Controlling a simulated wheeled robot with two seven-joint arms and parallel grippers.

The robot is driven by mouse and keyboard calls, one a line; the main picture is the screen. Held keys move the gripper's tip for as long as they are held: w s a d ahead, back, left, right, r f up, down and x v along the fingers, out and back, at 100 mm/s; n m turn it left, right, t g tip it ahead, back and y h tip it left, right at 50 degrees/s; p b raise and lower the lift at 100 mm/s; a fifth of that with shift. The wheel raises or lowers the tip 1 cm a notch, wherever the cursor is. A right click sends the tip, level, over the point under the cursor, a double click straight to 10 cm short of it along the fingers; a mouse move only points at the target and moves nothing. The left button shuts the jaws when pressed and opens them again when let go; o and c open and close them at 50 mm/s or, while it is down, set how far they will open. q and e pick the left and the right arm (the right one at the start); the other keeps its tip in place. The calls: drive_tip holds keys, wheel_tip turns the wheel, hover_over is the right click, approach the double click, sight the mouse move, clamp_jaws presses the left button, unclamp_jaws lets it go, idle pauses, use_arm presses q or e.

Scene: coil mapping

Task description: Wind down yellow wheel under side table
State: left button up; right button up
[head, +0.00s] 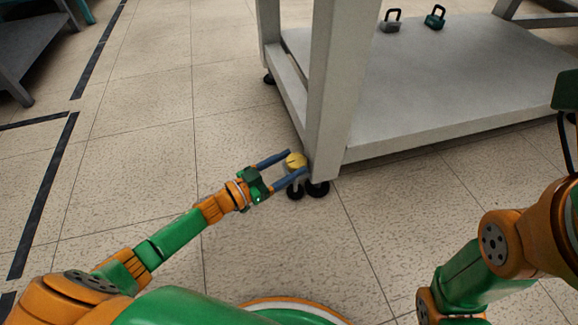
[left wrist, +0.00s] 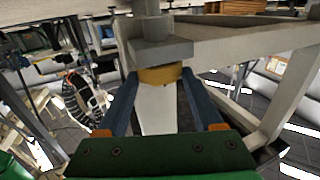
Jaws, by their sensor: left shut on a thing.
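The yellow wheel (head: 296,160) sits low by the near leg of the grey side table (head: 335,80), just above a black caster. My left gripper (head: 292,163) reaches it from the left, with one blue finger on each side, and is shut on it. In the left wrist view the yellow wheel (left wrist: 160,75) shows between the fingertips, against a grey post. The fingers partly hide its sides. My right arm shows at the right edge of the head view, but its gripper is out of view.
The table's lower shelf (head: 450,95) holds a grey kettlebell-like weight (head: 391,22) and a dark green one (head: 435,18). A black foot (head: 317,188) stands beside the wheel. The tiled floor left of the table is clear. Another grey table (head: 28,45) stands at the far left.

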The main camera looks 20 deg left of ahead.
use_arm(q)
drive_tip(key=m+g+h+b, duration=0.2)
drive_tip(key=g+h+b, duration=0.1)
drive_tip(key=shift+w+a+f+m, duration=0.25)
drive_tip(key=shift+a+m, duration=0.05)
drive_tip(key=shift+m, duration=0.1)
drive_tip(key=shift+w+a+r+m+g+h+b, duration=0.1)
drive_tip(key=shift+m+g+h+b, duration=0.4)
drive_tip(key=shift+g+b, duration=0.15)
drive_tip(key=shift+w+r+m+g+h+b, duration=0.1)
drive_tip(key=shift+m+g+h+b, duration=0.4)
drive_tip(key=shift+g, duration=0.15)
drive_tip(key=o, duration=1.4)
drive_tip(key=shift+c, duration=0.2)
drive_tip(key=shift+r, duration=0.1)
drive_tip(key=p+v, duration=0.1)
drive_tip(key=v, duration=0.6)
